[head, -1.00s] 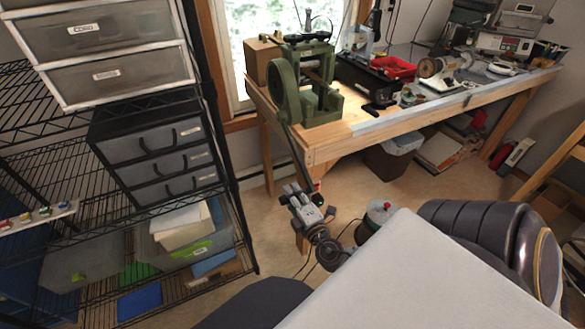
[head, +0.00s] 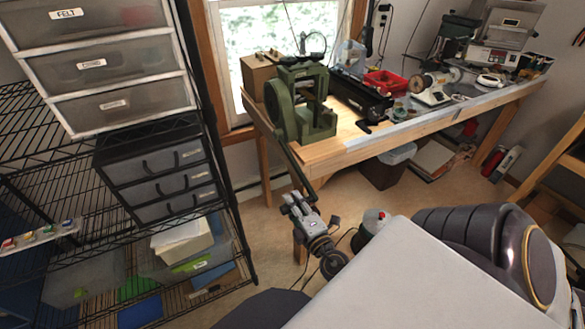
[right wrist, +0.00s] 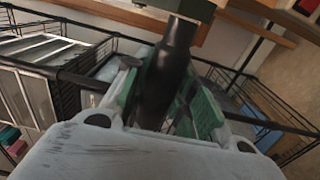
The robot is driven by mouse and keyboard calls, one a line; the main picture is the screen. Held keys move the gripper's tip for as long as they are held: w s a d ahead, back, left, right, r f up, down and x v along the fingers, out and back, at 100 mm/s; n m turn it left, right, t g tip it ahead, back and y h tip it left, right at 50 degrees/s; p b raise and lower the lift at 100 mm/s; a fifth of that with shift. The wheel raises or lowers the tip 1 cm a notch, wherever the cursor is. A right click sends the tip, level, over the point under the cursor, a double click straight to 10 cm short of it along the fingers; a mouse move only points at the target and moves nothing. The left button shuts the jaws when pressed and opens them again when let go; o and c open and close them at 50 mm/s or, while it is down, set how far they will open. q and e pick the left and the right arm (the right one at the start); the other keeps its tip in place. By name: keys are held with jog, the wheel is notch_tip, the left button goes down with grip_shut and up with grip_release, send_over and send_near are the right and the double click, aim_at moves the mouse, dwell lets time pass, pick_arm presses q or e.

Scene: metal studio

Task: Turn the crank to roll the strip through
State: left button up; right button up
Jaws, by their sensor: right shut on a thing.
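The green rolling mill (head: 288,112) stands at the left end of the wooden workbench. Its long dark crank (head: 296,170) slants down from the mill past the bench's front edge. My right gripper (head: 297,199) is at the crank's lower end, below bench height. In the right wrist view, my right gripper (right wrist: 168,105) is shut on the dark round crank handle (right wrist: 170,75), with a green-padded finger on each side. I cannot make out the strip in the mill's opening. My left gripper is not in view.
The bench (head: 350,150) has a leg close behind my right gripper. A wire shelf with drawers (head: 165,180) stands at the left. A pale flat surface (head: 420,285) fills the lower right. Some floor is free between shelf and bench.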

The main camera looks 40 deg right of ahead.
jog(key=shift+s+a+r+p, duration=0.15)
jog(key=shift+r+p, duration=0.1)
jog(key=shift+r, duration=0.3)
jog(key=shift+s+a+r+p, duration=0.1)
jog(key=shift+s+r+p, duration=0.1)
jog(key=shift+r, duration=0.3)
jog(key=shift+s+a+f, duration=0.1)
jog(key=shift+s+r+p, duration=0.15)
jog(key=shift+r+p, duration=2.05)
jog(key=shift+r, duration=0.8)
jog(key=shift+r+p, duration=1.4)
jog(key=shift+r, duration=0.45)
